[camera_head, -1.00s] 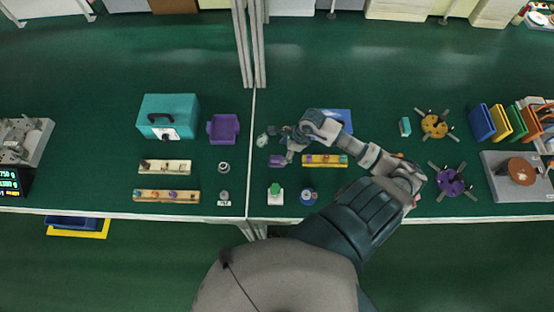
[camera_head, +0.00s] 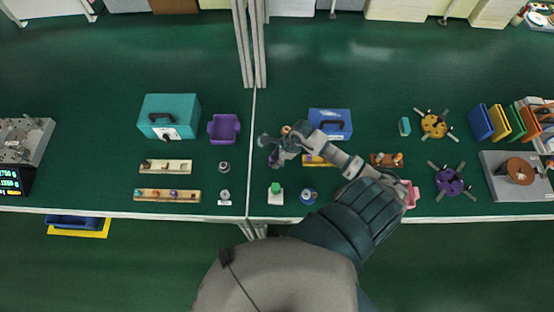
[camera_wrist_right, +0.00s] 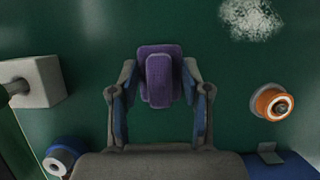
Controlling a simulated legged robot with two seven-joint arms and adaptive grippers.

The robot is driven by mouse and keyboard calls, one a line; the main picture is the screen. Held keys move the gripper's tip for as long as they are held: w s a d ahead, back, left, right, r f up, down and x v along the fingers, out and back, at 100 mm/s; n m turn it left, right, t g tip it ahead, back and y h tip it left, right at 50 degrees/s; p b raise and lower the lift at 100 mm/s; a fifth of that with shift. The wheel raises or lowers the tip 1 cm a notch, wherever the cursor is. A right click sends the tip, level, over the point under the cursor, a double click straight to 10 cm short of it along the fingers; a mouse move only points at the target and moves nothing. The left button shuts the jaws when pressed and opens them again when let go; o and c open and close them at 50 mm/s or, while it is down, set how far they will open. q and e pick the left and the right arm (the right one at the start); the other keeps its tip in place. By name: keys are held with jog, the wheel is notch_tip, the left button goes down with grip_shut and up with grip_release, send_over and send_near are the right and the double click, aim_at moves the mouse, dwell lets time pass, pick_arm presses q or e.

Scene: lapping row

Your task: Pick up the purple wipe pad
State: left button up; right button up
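The purple wipe pad (camera_wrist_right: 160,72), a flat base with a narrower raised handle, shows in the right wrist view between the fingertips of my right gripper (camera_wrist_right: 160,80). The fingers stand apart on either side of it, with a gap visible beside the handle; I see no clear grip on it. In the head view my right gripper (camera_head: 272,152) is low over the right table, left of the blue case, and hides the pad. My left gripper is not in view.
A green-topped block (camera_head: 276,194) and a blue round item (camera_head: 308,196) stand in front of the gripper. A yellow rack (camera_head: 318,160) and blue case (camera_head: 330,123) are to its right. An orange ring (camera_wrist_right: 273,103) and white speckled patch (camera_wrist_right: 250,18) lie near the pad.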

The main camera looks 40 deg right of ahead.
aim_at(276, 157)
jog(key=shift+a, duration=0.15)
jog(key=shift+c, duration=0.2)
jog(key=shift+r, duration=0.2)
notch_tip(276, 157, up, 10)
jog(key=shift+f, duration=0.15)
